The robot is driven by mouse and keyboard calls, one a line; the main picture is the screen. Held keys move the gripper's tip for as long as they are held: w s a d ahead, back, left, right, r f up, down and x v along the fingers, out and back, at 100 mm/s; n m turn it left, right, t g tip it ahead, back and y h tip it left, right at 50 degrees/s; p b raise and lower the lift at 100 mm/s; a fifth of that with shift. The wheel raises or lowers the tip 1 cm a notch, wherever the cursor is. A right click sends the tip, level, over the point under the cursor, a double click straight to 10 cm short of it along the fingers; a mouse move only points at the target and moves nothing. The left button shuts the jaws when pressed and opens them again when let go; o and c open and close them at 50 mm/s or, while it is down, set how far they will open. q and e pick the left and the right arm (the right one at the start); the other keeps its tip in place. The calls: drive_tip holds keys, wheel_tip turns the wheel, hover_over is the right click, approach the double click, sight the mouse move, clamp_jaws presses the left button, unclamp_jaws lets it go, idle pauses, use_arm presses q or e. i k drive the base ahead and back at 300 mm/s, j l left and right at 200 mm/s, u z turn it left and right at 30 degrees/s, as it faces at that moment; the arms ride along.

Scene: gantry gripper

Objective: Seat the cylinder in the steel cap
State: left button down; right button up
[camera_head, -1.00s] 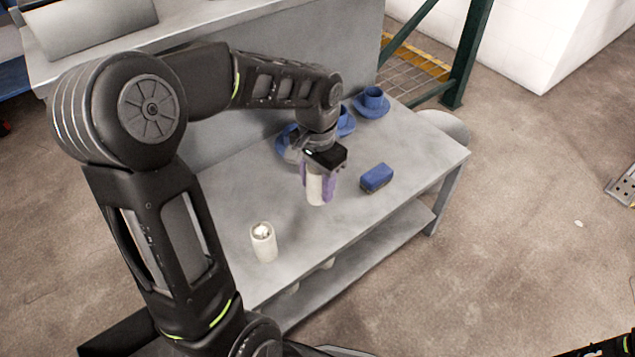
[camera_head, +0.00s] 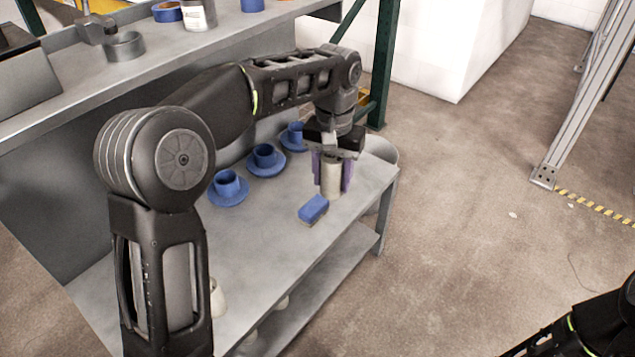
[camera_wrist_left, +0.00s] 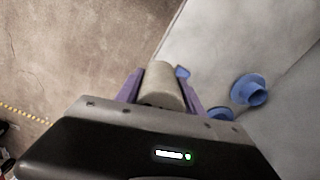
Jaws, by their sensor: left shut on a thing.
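My left gripper (camera_head: 332,178) has purple fingers shut on an upright off-white cylinder (camera_head: 331,181), over the far right end of the grey table. In the left wrist view the cylinder (camera_wrist_left: 162,84) sits between both fingers (camera_wrist_left: 160,90). I cannot tell whether its lower end touches the table. A second pale cylindrical piece (camera_head: 217,299) stands on the table at lower left, mostly hidden behind my arm. I cannot make out the steel cap for certain. My right gripper is out of view; only part of my right arm shows at lower right.
Blue cups on saucers (camera_head: 228,189) stand in a row along the table's back. A blue block (camera_head: 313,209) lies just in front of the held cylinder. The upper shelf holds a short grey round piece (camera_head: 125,46). The table's front middle (camera_head: 265,255) is clear.

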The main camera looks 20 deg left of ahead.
sight(124, 46)
drive_tip(key=k, duration=1.25)
drive_tip(key=u, duration=1.55)
drive_tip(key=l+u, duration=0.15)
drive_tip(key=i+l, duration=0.1)
drive_tip(key=l, duration=0.35)
drive_tip(key=i+l, duration=0.1)
drive_tip(key=l, duration=0.3)
drive_tip(key=i+l, duration=0.1)
drive_tip(key=l, duration=0.35)
drive_tip(key=i, duration=0.5)
